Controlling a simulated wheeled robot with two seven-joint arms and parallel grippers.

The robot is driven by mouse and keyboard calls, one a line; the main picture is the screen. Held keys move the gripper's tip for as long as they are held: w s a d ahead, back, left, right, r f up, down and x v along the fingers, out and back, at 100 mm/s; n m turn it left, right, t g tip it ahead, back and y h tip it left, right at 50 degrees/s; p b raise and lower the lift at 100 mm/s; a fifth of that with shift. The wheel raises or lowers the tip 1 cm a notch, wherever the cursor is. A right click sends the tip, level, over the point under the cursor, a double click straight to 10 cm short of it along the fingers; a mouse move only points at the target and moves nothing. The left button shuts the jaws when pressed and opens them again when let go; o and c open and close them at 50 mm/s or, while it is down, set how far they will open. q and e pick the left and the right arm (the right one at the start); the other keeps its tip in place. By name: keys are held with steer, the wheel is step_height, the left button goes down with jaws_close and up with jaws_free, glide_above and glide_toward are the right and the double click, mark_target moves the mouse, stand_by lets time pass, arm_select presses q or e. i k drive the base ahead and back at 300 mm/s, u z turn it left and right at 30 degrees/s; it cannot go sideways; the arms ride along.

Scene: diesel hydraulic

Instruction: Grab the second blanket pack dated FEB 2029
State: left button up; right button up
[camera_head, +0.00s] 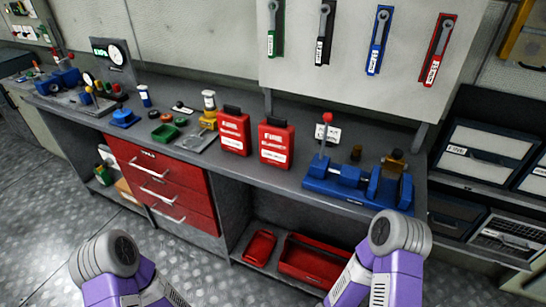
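Two red packs with black tops and white labels stand upright side by side on the workbench, the left pack (235,133) and the right pack (276,143). Their label print is too small to read, so I cannot tell which one is dated FEB 2029. Purple and grey links of my two arms show at the bottom left and bottom right, well in front of the bench. Neither gripper's fingers can be seen. Nothing of mine touches the packs.
A blue machine with a red-knobbed lever (345,180) stands right of the packs. A grey tray (196,141) lies left of them. A red bin (315,262) sits on the lower shelf. Wrenches hang on the panel (345,50) above. Red drawers (165,185) are below.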

mark_target(234, 125)
steer(key=k, duration=0.65)
steer(key=u, duration=0.85)
steer(key=i, duration=1.35)
steer(key=z, duration=0.2)
